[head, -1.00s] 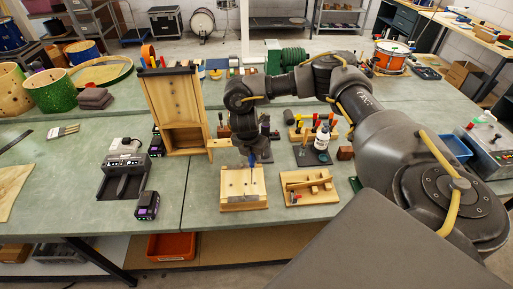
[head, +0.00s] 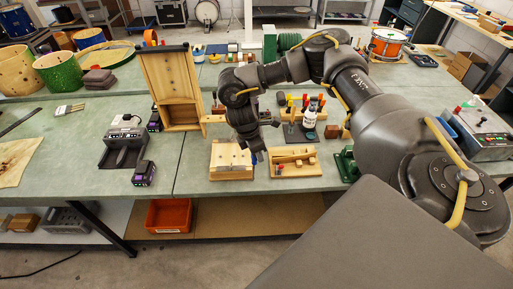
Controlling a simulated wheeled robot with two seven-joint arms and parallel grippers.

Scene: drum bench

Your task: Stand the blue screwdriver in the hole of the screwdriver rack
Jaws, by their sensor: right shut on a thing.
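My right gripper (head: 255,150) points down just right of a light wooden block with small holes (head: 231,160) near the front of the bench. It is shut on the blue screwdriver, which is hardly visible now because the dark fingers and wrist cover it. The screwdriver rack (head: 293,114) appears to be the wooden stand behind and to the right, with several coloured handles upright in it. Its hole cannot be made out from here. My left gripper is not in view.
A wooden tray with small pieces (head: 295,163) lies right of the gripper. A white bottle (head: 309,117) stands before the rack. A tall wooden cabinet (head: 172,85) is at left, beside a black charger (head: 124,149).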

